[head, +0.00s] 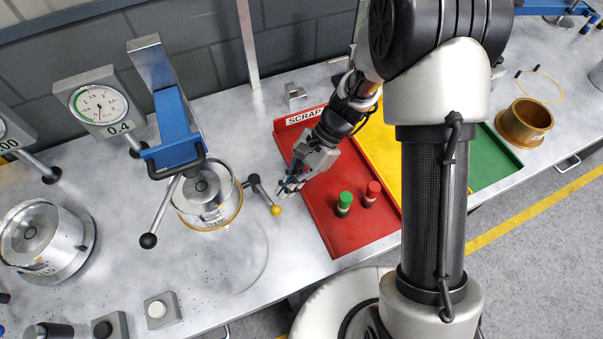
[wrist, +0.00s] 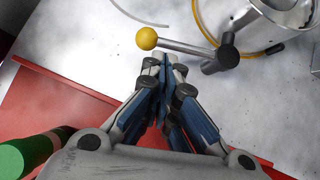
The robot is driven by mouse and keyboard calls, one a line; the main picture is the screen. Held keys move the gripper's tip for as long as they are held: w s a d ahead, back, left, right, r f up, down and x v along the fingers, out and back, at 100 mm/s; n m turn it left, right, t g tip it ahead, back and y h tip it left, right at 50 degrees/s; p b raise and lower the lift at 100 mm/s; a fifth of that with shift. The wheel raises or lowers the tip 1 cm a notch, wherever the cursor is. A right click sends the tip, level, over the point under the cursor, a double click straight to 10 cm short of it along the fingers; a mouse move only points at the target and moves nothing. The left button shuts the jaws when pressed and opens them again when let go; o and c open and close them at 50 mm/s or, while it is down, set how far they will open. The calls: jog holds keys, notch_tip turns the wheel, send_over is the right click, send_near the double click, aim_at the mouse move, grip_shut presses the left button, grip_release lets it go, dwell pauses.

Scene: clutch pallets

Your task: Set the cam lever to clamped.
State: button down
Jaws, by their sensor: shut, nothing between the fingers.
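The cam lever (head: 263,193) has a dark hub, a short metal rod and a yellow ball knob. It sits at the right side of a round metal fixture (head: 205,192), and its knob end points toward the lower right in the head view. In the wrist view the lever (wrist: 185,48) lies just beyond my fingertips, with its yellow knob to the left and its hub to the right. My gripper (head: 285,188) is shut and empty, to the right of the knob. In the wrist view my gripper (wrist: 165,60) points at the rod; I cannot tell whether it touches.
A red scrap tray (head: 335,225) lies under and beside my gripper, holding a green cylinder (head: 344,203) and a red cylinder (head: 371,193). A blue press arm (head: 173,125) and a black-knobbed lever (head: 160,215) stand by the fixture.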

jog(key=shift+s+a+f, duration=0.35)
jog(key=shift+s+a, duration=0.05)
jog(key=shift+a, duration=0.15)
jog(key=shift+s+a, duration=0.1)
jog(key=shift+s+a+f, duration=0.1)
jog(key=shift+s+a, duration=0.45)
jog(key=shift+s, duration=0.1)
jog(key=shift+f, duration=0.1)
jog(key=d+f+p+v, duration=0.1)
jog(key=p+v, duration=0.4)
jog(key=v, duration=0.9)
jog(key=shift+d, duration=0.3)
